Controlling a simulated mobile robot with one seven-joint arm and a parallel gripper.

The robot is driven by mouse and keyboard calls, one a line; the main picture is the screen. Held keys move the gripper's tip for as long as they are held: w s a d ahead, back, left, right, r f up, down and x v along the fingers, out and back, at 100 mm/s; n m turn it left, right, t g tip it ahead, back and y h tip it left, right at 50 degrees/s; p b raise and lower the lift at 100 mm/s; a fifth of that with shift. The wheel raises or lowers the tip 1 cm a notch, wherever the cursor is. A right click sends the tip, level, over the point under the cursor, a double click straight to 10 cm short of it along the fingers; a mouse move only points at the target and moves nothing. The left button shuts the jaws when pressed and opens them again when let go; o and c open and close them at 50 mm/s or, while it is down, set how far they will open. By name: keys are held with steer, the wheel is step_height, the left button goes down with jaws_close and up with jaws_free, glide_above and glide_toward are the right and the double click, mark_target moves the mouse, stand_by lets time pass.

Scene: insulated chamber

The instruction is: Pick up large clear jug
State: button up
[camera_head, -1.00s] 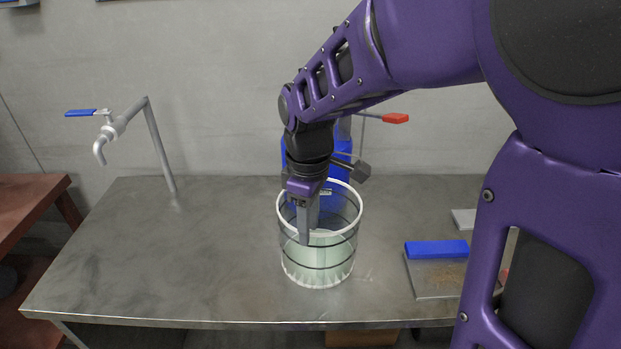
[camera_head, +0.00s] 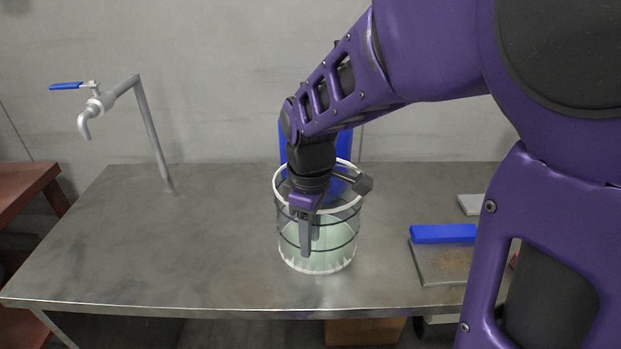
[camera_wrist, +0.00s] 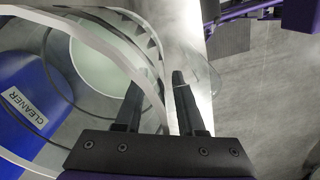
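The large clear jug (camera_head: 336,250) stands upright on the metal table. It is a see-through cylinder with a white rim and dark bands, pale green toward its bottom. My gripper (camera_head: 309,246) points down at the jug's near side, its fingers below rim level. In the wrist view, my gripper (camera_wrist: 157,84) has its two fingers apart, with the jug's wall and white rim (camera_wrist: 108,48) running between them. One finger is on the inner side and the other on the outer side. A gap shows between the fingers; contact with the wall cannot be made out.
A blue container labelled CLEANER (camera_wrist: 22,112) stands behind the jug. A tap with a blue handle (camera_head: 97,103) is at the left. A blue block (camera_head: 443,233) lies on a grey board (camera_head: 440,268) at the right. The table's left part (camera_head: 150,240) is clear.

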jaws_close()
steer(key=shift+r, duration=0.1)
stand_by(1.2)
